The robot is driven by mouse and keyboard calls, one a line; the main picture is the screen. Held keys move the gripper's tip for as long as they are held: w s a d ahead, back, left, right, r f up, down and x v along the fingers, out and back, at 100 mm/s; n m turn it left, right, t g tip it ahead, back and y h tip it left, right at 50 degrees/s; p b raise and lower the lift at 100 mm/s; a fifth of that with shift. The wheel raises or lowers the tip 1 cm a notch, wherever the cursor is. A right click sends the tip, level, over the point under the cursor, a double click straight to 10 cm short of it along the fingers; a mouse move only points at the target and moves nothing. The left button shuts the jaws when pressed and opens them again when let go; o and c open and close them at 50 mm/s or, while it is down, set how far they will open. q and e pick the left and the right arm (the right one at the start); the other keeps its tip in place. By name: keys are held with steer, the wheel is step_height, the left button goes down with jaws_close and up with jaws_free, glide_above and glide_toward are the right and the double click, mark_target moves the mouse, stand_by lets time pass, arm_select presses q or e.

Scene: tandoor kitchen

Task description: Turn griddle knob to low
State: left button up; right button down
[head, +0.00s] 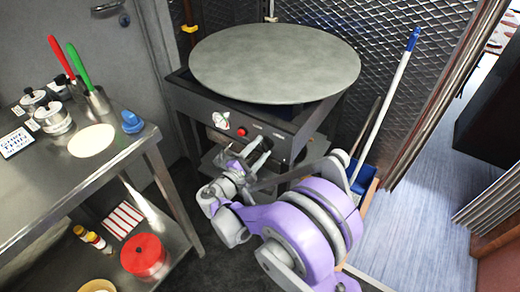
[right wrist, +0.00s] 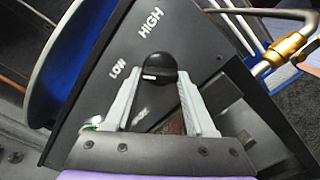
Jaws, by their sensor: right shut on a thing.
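The griddle (head: 275,62) is a wide round grey plate on a black box with a front control panel. My right gripper (head: 262,150) is at that panel and hides the knob in the head view. In the right wrist view, the black knob (right wrist: 160,68) sits between the two grey fingers of the right gripper (right wrist: 161,76), which is shut on it. A white mark on the knob is on its left side, roughly toward the LOW label (right wrist: 118,68). The HIGH label (right wrist: 150,22) is above the knob. Another label lower down is partly hidden. My left gripper is out of view.
A red button (head: 241,131) is on the panel left of my gripper. A steel table (head: 60,190) with pots, utensils and flatbread stands at left. A red lidded pot (head: 143,254) is on its lower shelf. A blue-topped broom (head: 392,95) leans at right. Floor at right is clear.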

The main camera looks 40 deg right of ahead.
stand_by(0.5)
steer(key=shift+c, duration=1.2)
jaws_free()
steer(key=shift+a, duration=0.1)
steer(key=p+v, duration=0.1)
steer(key=v, duration=0.9)
steer(key=shift+a, duration=0.35)
steer(key=shift+s, duration=0.15)
